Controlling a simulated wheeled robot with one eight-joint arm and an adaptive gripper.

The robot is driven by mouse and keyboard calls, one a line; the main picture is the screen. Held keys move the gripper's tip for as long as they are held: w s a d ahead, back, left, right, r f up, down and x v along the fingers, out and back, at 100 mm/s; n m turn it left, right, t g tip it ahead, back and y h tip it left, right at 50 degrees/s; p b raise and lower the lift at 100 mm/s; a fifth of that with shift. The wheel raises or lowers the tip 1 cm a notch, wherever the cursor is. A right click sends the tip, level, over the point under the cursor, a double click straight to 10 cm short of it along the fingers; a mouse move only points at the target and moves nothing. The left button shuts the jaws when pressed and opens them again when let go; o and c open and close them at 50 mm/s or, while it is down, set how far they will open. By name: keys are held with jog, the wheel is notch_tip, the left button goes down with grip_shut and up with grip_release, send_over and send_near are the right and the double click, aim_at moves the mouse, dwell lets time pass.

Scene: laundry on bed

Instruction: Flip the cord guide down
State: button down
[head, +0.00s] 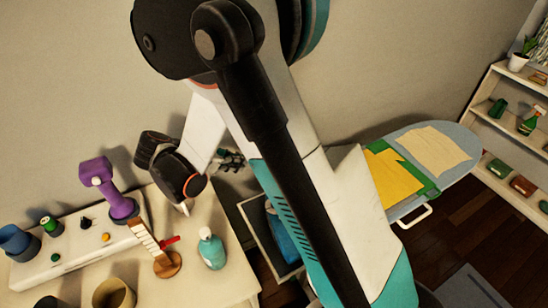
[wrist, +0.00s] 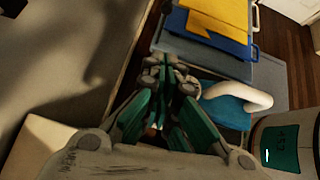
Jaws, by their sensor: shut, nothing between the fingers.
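My gripper (head: 232,160) shows partly in the head view, dark and small behind my white arm link, beyond the table's back right corner. In the wrist view its fingers (wrist: 165,68) are together with nothing between them. I cannot tell for sure which thing is the cord guide. A white wire loop (head: 415,216) sticks out from the near edge of the ironing board (head: 455,185), apart from my gripper. In the wrist view a thick white curved piece (wrist: 250,98) lies just right of the fingers, with blue material beside it; contact is unclear.
Yellow cloth (head: 392,175) lies on the board. Shelves (head: 510,185) stand at right.

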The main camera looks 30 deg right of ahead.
jog(key=d+r+b+x, duration=0.1)
jog(key=r+b+x, duration=0.1)
jog(key=x, duration=1)
jog(key=shift+w+d+f, duration=0.2)
jog(key=shift+d, duration=0.45)
jog(key=shift+d, duration=0.1)
